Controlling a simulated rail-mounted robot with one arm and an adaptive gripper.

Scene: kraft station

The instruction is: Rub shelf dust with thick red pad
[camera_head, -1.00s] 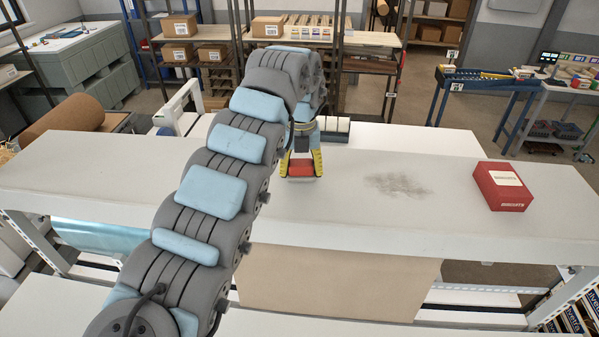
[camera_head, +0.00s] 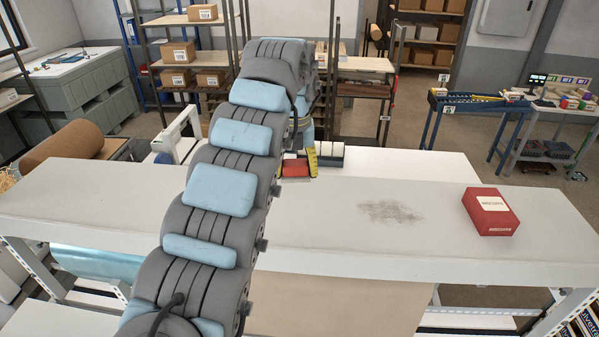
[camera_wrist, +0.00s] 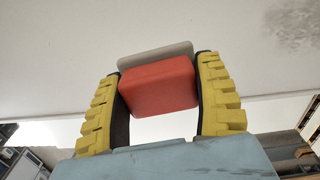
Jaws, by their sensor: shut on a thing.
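The thick red pad (camera_wrist: 160,87) is clamped between the two yellow-and-black fingers of my gripper (camera_wrist: 163,88) in the wrist view, with a pale layer along its far edge. In the head view the pad (camera_head: 295,168) shows beside a yellow finger of my gripper (camera_head: 299,163), partly hidden by my arm. The grey dust patch (camera_head: 390,211) lies on the white shelf (camera_head: 330,225), to the right of the gripper. Part of the dust (camera_wrist: 297,22) also shows at the top right of the wrist view. I cannot tell whether the pad touches the shelf.
A red box (camera_head: 490,212) with a white label sits on the shelf right of the dust. A dark holder with white blocks (camera_head: 330,154) stands behind the gripper. The shelf between pad and dust is clear. A brown roll (camera_head: 68,155) lies at the left.

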